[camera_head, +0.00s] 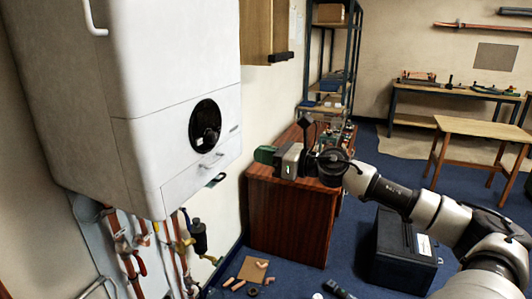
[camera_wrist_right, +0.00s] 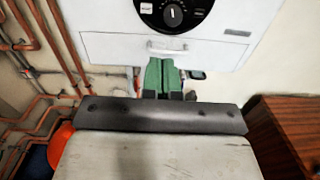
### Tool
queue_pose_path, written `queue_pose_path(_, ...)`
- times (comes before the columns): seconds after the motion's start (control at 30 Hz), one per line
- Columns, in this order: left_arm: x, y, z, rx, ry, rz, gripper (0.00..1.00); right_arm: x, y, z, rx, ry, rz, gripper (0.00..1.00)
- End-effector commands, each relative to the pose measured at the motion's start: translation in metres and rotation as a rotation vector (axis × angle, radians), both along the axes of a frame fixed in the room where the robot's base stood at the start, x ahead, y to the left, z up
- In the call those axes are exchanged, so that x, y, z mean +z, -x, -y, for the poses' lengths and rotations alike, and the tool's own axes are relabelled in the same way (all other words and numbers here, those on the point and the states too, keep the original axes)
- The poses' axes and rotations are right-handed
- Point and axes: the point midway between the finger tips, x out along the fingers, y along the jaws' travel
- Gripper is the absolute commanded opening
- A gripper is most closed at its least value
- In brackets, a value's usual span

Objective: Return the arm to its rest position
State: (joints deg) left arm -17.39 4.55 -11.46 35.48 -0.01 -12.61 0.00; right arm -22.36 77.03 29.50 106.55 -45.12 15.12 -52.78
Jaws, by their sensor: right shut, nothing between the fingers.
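My right arm comes in from the right edge of the head view and reaches to the left. Its gripper (camera_head: 264,154) has green fingers and is held in front of the brown wooden cabinet, to the right of the white boiler. In the right wrist view the green fingers (camera_wrist_right: 161,78) lie side by side, shut, with nothing held. They overlap the lower edge of the boiler in that view, below its handle; I cannot tell the exact gap. My left gripper is in neither view.
The white boiler (camera_head: 170,90) hangs on the left wall, with copper pipes (camera_head: 128,250) below it. The brown cabinet (camera_head: 290,220) stands by the wall. A black case (camera_head: 400,255) and small copper pieces (camera_head: 238,285) lie on the blue floor. A wooden table (camera_head: 480,128) stands at the back right.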

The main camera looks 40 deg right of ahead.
Motion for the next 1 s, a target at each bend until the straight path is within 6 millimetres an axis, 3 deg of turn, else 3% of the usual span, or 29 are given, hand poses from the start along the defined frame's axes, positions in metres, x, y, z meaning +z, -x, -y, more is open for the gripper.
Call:
queue_pose_path(0.4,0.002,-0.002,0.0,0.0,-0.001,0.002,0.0,0.002,0.004,0.004,-0.005,-0.007,-0.003,0.0)
queue_pose_path(0.47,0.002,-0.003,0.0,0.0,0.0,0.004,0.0,-0.004,0.004,0.01,-0.022,-0.032,-0.011,0.0)
queue_pose_path(0.57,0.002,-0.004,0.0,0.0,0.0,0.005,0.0,-0.029,0.004,0.038,-0.091,-0.149,-0.052,0.0)
queue_pose_path(0.67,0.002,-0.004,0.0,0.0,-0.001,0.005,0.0,-0.076,0.008,0.08,-0.209,-0.349,-0.115,0.0)
queue_pose_path(0.8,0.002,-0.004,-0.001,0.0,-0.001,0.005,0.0,-0.168,0.028,0.135,-0.401,-0.678,-0.21,0.0)
queue_pose_path(0.9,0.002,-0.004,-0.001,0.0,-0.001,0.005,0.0,-0.239,0.049,0.158,-0.535,-0.898,-0.272,0.0)
queue_pose_path(1.0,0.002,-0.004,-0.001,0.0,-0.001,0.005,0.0,-0.311,0.075,0.169,-0.667,-1.104,-0.329,0.0)
